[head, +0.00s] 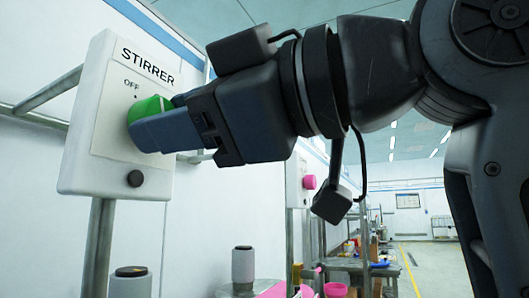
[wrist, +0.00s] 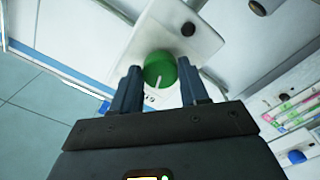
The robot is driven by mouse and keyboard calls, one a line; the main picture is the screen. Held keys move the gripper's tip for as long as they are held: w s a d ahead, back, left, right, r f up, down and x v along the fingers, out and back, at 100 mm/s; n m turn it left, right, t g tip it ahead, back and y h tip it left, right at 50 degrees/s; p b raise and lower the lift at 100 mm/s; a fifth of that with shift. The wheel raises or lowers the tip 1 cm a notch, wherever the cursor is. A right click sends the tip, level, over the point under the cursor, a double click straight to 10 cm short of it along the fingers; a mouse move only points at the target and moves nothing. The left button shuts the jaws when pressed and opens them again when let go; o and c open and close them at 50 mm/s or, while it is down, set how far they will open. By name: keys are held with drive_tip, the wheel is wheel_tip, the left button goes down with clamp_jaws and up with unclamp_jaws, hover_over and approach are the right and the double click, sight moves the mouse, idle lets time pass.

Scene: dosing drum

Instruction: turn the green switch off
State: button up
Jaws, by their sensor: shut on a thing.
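The green switch (head: 147,106) is a round knob on a white panel (head: 78,165) lettered STIRRER, with an OFF mark above the knob. My gripper (head: 152,130) reaches in from the right, its blue-grey fingers at the knob and hiding part of it. In the wrist view the green switch (wrist: 160,68) sits between the two fingers of my gripper (wrist: 160,78), which are shut on it. A pale line on its face points toward the panel's lettering. The head view hides the line, and I cannot tell whether it meets the OFF mark.
A small black knob (head: 136,178) is lower on the same panel. Metal posts and rails (head: 98,245) hold the panel. A pink knob (head: 309,182) is on a farther panel. Below are grey cylinders (head: 243,264) and a cluttered bench (head: 345,262). The aisle at right is clear.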

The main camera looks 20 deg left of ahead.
drive_tip(key=shift+n+b, duration=0.4)
drive_tip(key=shift+n, duration=0.6)
drive_tip(key=o, duration=1.1)
drive_tip(key=shift+c, duration=0.2)
drive_tip(key=d+b, duration=0.1)
drive_tip(key=d, duration=0.7)
drive_tip(key=shift+s, duration=0.35)
drive_tip(key=shift+w+f, duration=0.1)
